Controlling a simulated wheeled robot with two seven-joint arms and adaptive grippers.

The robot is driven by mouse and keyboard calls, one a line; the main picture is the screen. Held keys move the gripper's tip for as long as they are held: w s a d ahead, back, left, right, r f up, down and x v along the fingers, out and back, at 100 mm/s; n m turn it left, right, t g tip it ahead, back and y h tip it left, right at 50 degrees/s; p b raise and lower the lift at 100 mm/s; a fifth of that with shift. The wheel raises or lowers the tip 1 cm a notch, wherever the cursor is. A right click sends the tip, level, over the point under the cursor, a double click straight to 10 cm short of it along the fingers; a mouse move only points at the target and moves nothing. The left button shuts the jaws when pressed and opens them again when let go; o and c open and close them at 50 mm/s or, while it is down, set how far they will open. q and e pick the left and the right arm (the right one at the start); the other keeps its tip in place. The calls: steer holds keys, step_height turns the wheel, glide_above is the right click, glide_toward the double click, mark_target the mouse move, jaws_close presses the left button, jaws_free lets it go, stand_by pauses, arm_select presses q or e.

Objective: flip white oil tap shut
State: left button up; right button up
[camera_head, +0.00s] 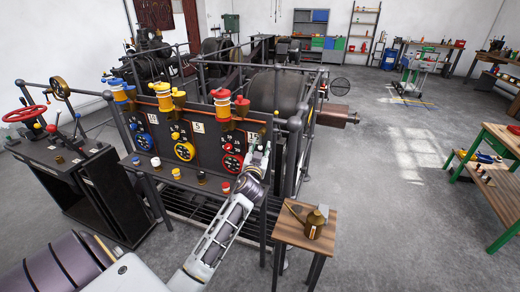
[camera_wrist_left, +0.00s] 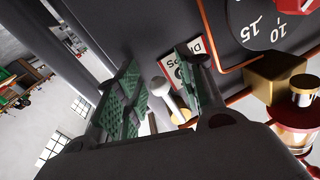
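The white oil tap (camera_wrist_left: 161,88) shows in the left wrist view as a white ball on a short pale stem, in front of the dark panel. My left gripper (camera_wrist_left: 160,64) is open around it, with a green-padded finger on each side. The tap is nearer the right-hand finger; I cannot tell if they touch. In the head view my left gripper (camera_head: 258,156) is at the right end of the dark dial panel (camera_head: 205,150) and hides the tap there. My right gripper is not in view.
Blue, yellow and red oilers top the panel. A red and brass oiler (camera_wrist_left: 295,120) stands close right of my left gripper in the wrist view. Metal posts and rails surround the machine. A brass oil can (camera_head: 315,224) stands on a small wooden table (camera_head: 289,236).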

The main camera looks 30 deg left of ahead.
arm_select(q)
steer(key=v, duration=1.2)
stand_by(0.5)
stand_by(0.4)
steer(key=shift+f, duration=0.1)
